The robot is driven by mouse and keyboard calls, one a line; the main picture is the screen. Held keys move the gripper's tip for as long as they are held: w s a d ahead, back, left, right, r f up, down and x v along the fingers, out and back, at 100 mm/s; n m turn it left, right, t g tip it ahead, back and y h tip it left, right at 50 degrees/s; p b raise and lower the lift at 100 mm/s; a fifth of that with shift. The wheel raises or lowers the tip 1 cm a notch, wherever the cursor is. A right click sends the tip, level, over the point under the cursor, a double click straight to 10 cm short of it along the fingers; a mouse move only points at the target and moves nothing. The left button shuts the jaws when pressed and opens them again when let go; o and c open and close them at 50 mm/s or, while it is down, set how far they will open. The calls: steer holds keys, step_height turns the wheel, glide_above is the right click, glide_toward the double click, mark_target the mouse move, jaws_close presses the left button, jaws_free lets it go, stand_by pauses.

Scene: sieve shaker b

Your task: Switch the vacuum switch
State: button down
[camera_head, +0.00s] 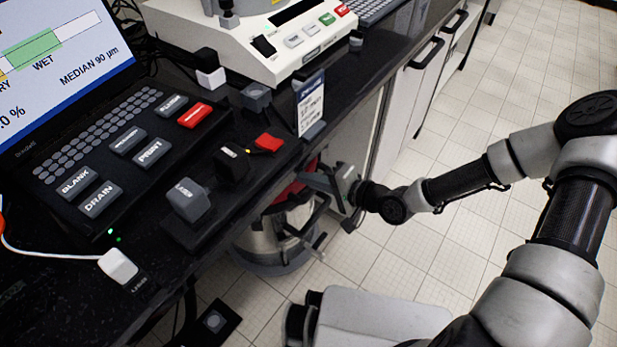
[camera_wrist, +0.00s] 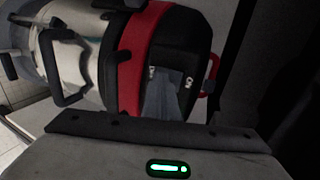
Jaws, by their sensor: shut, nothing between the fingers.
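The vacuum (camera_head: 272,240) is a steel canister with a red band, standing on the floor under the bench edge. In the wrist view the vacuum (camera_wrist: 88,70) appears on its side, with its black head (camera_wrist: 185,38) toward the right. An "ON" label (camera_wrist: 188,83) shows on the head, with part of another label to its left. The switch itself is hidden or too dark to make out. My gripper (camera_head: 306,179) is shut and empty beside the vacuum's top. In the wrist view its fingers (camera_wrist: 163,80) lie between the labels; I cannot tell whether they touch.
The dark bench (camera_head: 225,150) overhangs the vacuum and holds a laptop (camera_head: 60,60), several grey blocks and a white instrument (camera_head: 270,40). A red handle (camera_wrist: 211,68) sits right of the labels. White cabinets (camera_head: 420,85) stand beyond. Tiled floor (camera_head: 480,230) is open on the right.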

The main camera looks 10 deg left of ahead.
steer(key=shift+a+r, duration=0.1)
steer(key=shift+r, duration=0.1)
steer(key=shift+w+a+r+p, duration=0.1)
steer(key=shift+r+p, duration=0.55)
steer(key=shift+r, duration=0.2)
steer(key=shift+r, duration=0.1)
